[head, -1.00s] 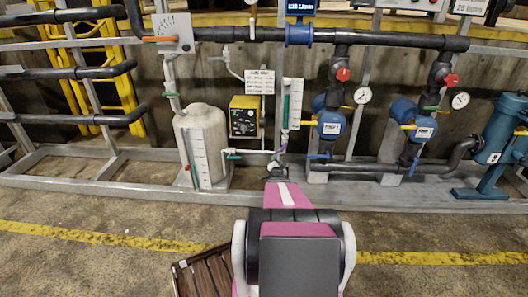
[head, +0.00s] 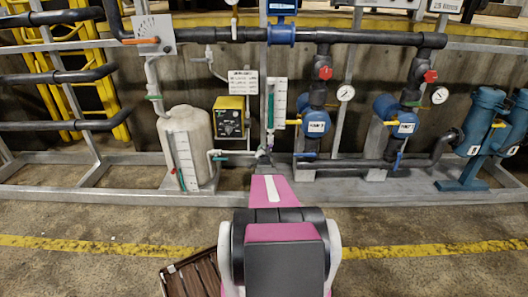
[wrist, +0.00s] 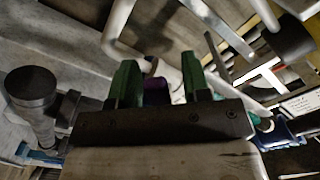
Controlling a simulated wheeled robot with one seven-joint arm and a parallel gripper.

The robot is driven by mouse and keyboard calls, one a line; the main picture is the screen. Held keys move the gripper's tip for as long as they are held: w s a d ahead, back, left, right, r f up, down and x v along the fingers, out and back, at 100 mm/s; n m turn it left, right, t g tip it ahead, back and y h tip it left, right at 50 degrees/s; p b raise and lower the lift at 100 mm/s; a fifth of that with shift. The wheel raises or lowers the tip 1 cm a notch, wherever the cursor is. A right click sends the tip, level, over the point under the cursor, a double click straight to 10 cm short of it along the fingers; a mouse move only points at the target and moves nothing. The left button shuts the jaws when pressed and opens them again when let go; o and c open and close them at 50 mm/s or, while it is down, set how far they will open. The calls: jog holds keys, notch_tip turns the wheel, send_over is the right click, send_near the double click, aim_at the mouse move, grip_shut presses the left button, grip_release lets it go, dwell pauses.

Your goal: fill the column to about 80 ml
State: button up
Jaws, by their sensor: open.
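The column (head: 277,103) is an upright clear tube with a green strip and a white scale board, in the middle of the head view. Its scale is too small to read. My gripper (head: 262,154) is low in front of the pipework just below the column. In the wrist view my gripper (wrist: 160,82) has its two green fingers apart. A purple part (wrist: 150,67), which looks like a valve handle, shows between and beyond the fingers. I cannot tell whether they touch it.
A white tank (head: 188,145) with a scale stands left of the column, beside a yellow control box (head: 229,118). Blue pumps (head: 315,123) and pipes stand to the right. A steel base rail (head: 400,193) runs along the front. A brown slatted crate (head: 192,275) is on the floor.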

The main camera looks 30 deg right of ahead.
grip_shut()
jog(key=shift+a+r, duration=0.1)
jog(key=shift+w+a+r+m, duration=0.2)
jog(key=shift+r+m, duration=0.4)
jog(key=shift+m, duration=0.85)
jog(key=shift+w+a+r+m, duration=0.15)
jog(key=shift+r+m, duration=0.45)
jog(key=shift+m, duration=0.9)
jog(key=shift+w+a+r+m, duration=0.1)
jog(key=shift+a+r+m, duration=0.35)
jog(key=shift+m, duration=1)
jog(key=shift+d+r, duration=0.2)
grip_release()
